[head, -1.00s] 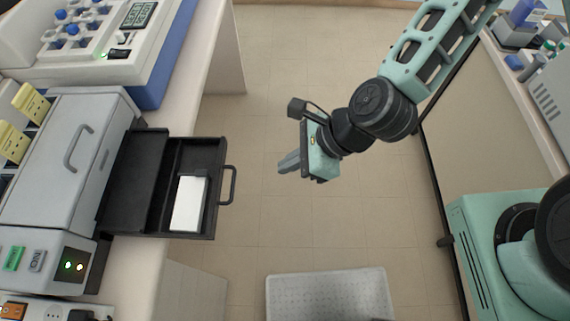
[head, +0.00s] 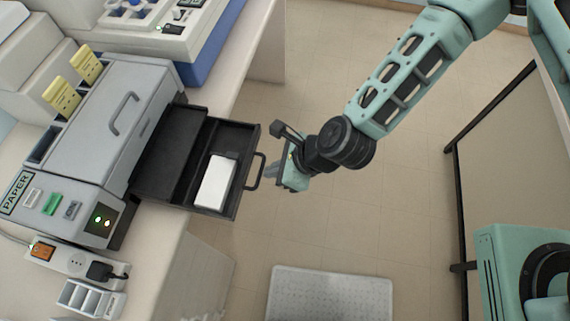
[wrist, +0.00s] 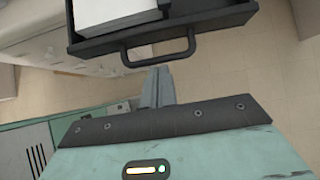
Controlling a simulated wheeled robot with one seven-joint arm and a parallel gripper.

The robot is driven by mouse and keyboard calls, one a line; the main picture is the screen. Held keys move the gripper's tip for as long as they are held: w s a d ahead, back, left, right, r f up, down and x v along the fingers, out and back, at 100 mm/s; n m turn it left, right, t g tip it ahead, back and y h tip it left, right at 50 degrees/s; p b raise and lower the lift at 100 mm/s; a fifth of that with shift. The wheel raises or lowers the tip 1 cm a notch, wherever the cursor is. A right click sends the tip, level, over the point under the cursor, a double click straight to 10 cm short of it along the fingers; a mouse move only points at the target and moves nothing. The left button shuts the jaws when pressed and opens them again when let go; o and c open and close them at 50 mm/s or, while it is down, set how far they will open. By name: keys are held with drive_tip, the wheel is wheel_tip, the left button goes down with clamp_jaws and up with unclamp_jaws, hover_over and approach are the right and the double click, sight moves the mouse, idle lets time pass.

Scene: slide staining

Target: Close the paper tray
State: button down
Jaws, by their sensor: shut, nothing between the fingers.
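The black paper tray (head: 246,136) is pulled out from the grey machine labelled PAPER (head: 100,120) and hangs past the counter edge. A stack of white paper (head: 216,182) lies in its front part. A black loop handle (head: 257,171) is on its front face. My gripper (head: 268,172) is shut and empty, just right of the handle in the head view. In the wrist view my gripper fingers (wrist: 158,88) point at the tray handle (wrist: 160,58), with a small gap seeming to show between them. The paper (wrist: 112,12) shows at the top there.
A white counter (head: 150,275) runs along the left, with a power strip (head: 75,262) and a small white rack (head: 90,298). A blue and white instrument (head: 195,45) stands behind the machine. A perforated pale platform (head: 330,295) is low at the bottom. Open floor lies right of the tray.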

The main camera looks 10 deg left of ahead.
sight(215, 161)
idle(0.3)
drive_tip(key=a, duration=0.8)
drive_tip(key=w+a+b, duration=0.1)
drive_tip(key=a, duration=0.3)
drive_tip(key=shift+f, duration=0.1)
drive_tip(key=shift+a, duration=0.35)
drive_tip(key=shift+r, duration=0.2)
